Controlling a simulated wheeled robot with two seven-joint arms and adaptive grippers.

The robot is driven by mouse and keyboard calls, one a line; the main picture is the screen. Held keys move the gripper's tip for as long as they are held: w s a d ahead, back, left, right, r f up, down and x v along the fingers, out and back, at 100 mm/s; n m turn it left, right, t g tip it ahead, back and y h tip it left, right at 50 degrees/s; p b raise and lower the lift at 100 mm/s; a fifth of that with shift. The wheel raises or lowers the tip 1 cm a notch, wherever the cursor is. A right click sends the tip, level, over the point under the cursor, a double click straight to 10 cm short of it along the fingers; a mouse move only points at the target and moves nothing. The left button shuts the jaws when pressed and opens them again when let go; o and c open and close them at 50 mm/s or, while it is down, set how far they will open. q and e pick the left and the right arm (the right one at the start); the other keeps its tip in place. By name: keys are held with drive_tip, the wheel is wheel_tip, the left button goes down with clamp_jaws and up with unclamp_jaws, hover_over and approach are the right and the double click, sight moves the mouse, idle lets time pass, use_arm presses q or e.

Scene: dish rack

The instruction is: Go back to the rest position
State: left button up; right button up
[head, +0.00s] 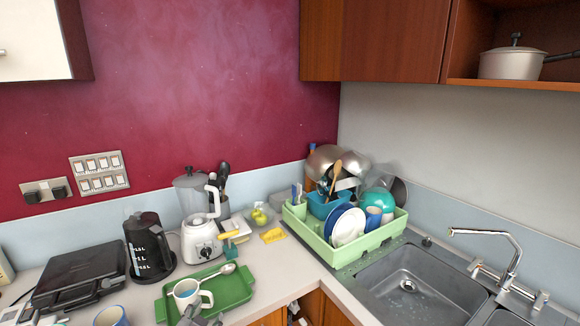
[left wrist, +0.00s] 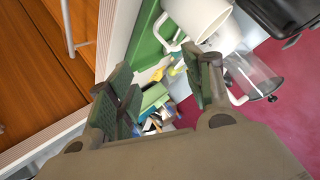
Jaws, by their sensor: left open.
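My left gripper (head: 203,319) is at the bottom edge of the head view, just in front of the green tray (head: 236,291). In the left wrist view its two dark fingers (left wrist: 165,88) stand apart with nothing held between them. A white mug (head: 188,292) is on the tray close beyond the gripper; it also shows in the left wrist view (left wrist: 197,17), beside one finger. Whether finger and mug touch cannot be told. A spoon (head: 216,273) lies on the tray. My right gripper cannot be made out.
A white blender (head: 201,238), a black kettle (head: 148,246) and a black grill (head: 80,277) stand behind and left. A loaded green dish rack (head: 342,257) stands by the sink (head: 407,285). A blue mug (head: 111,316) is at bottom left. The counter right of the tray is clear.

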use_arm(q)
drive_tip(key=s+f+n+g+h, duration=0.1)
drive_tip(key=s+f+n+g, duration=0.1)
drive_tip(key=s+f+g, duration=0.5)
drive_tip(key=s+f+n+g, duration=0.1)
drive_tip(key=s+f, duration=0.3)
drive_tip(key=s, duration=0.7)
wheel_tip(320, 180, down, 38)
drive_tip(key=s+a+g+b, duration=0.2)
drive_tip(key=b, duration=0.3)
drive_tip(key=s+a+f+b, duration=0.2)
drive_tip(key=s+a+f, duration=0.1)
drive_tip(key=s+f, duration=0.7)
drive_tip(key=s+a+f+b, duration=0.3)
drive_tip(key=s+f, duration=0.8)
drive_tip(key=f, duration=0.4)
drive_tip(key=shift+a+g, duration=0.2)
drive_tip(key=shift+g, duration=0.1)
use_arm(e)
drive_tip(key=w+d+f, duration=0.1)
drive_tip(key=d+f, duration=0.3)
drive_tip(key=f, duration=0.6)
drive_tip(key=shift+w+d, duration=0.3)
drive_tip(key=shift+w, duration=0.05)
drive_tip(key=shift+a, duration=0.1)
